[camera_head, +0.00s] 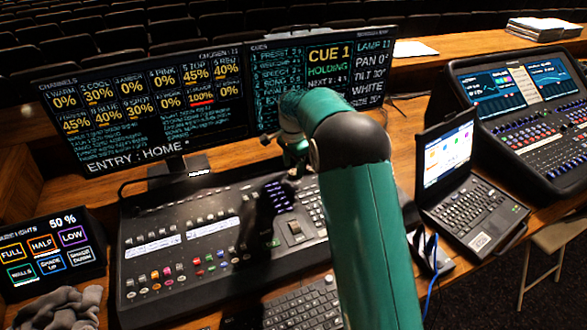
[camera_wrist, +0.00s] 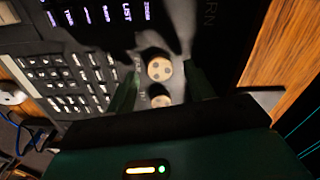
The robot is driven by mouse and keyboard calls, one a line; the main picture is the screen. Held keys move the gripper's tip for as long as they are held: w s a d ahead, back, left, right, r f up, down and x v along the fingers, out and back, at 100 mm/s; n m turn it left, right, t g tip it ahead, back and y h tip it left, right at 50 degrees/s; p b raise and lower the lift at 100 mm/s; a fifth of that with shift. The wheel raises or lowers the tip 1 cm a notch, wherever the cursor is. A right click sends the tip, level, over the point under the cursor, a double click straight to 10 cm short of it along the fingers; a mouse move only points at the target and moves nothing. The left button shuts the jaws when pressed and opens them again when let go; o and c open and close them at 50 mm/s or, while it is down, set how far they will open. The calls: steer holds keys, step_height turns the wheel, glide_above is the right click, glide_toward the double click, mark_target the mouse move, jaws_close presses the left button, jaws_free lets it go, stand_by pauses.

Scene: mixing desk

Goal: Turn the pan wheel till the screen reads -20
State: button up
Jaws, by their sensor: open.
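The screen (camera_head: 312,85) above the desk shows "PAN 0°" at its right side, with "TILT 30°" below it. In the wrist view, two pale round wheels with dark spots sit on the dark console: an upper wheel (camera_wrist: 159,68) and a lower wheel (camera_wrist: 160,100), partly hidden by my gripper. Small lettering beside them is too blurred to tell for certain which is the pan wheel. My gripper (camera_wrist: 163,76) is open, its green fingers on either side of the wheels. I cannot tell whether they touch. In the head view my arm hides the wheels.
The lighting console (camera_head: 150,265) fills the front of the desk. A laptop (camera_head: 470,195) and a second mixing console (camera_head: 530,110) stand to the right. A touch panel (camera_head: 48,255) and dark gloves (camera_head: 60,308) lie at left. A keyboard (camera_head: 300,305) is in front.

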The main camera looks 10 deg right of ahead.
steer(key=shift+f, duration=0.85)
steer(key=c, duration=1)
steer(key=shift+r+n, duration=0.1)
steer(key=shift+n, duration=0.3)
steer(key=n, duration=0.3)
steer(key=shift+n, duration=2)
